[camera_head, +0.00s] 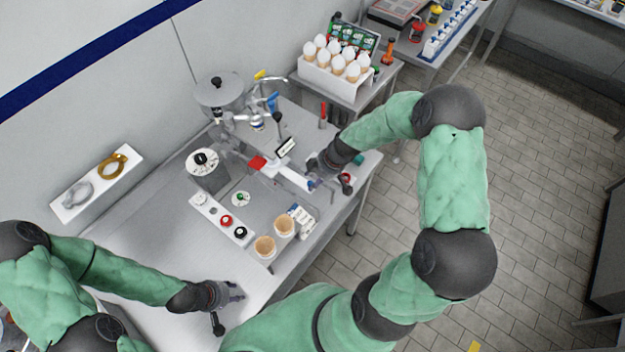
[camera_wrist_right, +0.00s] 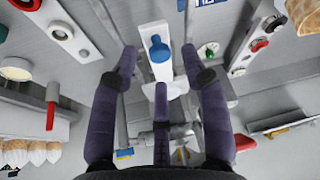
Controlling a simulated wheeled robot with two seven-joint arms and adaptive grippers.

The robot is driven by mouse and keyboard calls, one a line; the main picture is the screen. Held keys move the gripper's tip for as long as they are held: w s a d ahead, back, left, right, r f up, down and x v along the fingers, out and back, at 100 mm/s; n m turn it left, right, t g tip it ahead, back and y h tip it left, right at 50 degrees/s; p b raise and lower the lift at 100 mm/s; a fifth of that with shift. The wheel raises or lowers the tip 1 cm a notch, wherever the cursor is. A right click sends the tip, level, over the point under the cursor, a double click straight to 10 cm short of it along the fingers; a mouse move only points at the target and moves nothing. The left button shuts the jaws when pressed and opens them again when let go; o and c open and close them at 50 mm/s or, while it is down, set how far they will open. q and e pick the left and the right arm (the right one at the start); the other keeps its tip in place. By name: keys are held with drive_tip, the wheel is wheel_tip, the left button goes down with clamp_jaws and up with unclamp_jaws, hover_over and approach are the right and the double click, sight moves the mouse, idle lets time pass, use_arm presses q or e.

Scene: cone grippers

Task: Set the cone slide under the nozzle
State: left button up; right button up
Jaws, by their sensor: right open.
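The cone slide (camera_head: 292,177) is a white bar with a blue knob (camera_head: 311,184) at its near end, on the metal counter. In the right wrist view the slide (camera_wrist_right: 152,30) and its blue knob (camera_wrist_right: 158,48) lie between the spread fingers. My right gripper (camera_head: 316,177) is open around the knob end, with no clear contact. The nozzle seems to be part of the metal fittings below the grey hopper (camera_head: 218,88); its outlet is too small to make out. My left gripper (camera_head: 238,291) is open and empty above the counter's near end.
A panel with several round buttons (camera_head: 226,221) and a holder with cones (camera_head: 265,246) stand on the counter near the middle. A red block (camera_head: 257,163) is beside the slide's far end. A white rack of filled cones (camera_head: 335,83) stands behind.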

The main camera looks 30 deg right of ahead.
sight(298, 180)
drive_tip(key=shift+x, duration=1.1)
clamp_jaws()
drive_tip(key=shift+w+a+b, duration=0.1)
drive_tip(key=shift+w+a, duration=0.15)
drive_tip(key=shift+w, duration=0.35)
drive_tip(key=shift+w+a+b, duration=0.15)
drive_tip(key=shift+w+a, duration=0.1)
drive_tip(key=shift+w, duration=0.4)
drive_tip(key=shift+w+a+b, duration=0.1)
drive_tip(key=shift+w+a, duration=0.15)
drive_tip(key=shift+w, duration=0.35)
drive_tip(key=shift+d+r, duration=0.1)
drive_tip(key=shift+c, duration=0.6)
unclamp_jaws()
drive_tip(key=shift+o, duration=0.6)
drive_tip(key=shift+w+a, duration=0.15)
drive_tip(key=shift+a, duration=0.05)
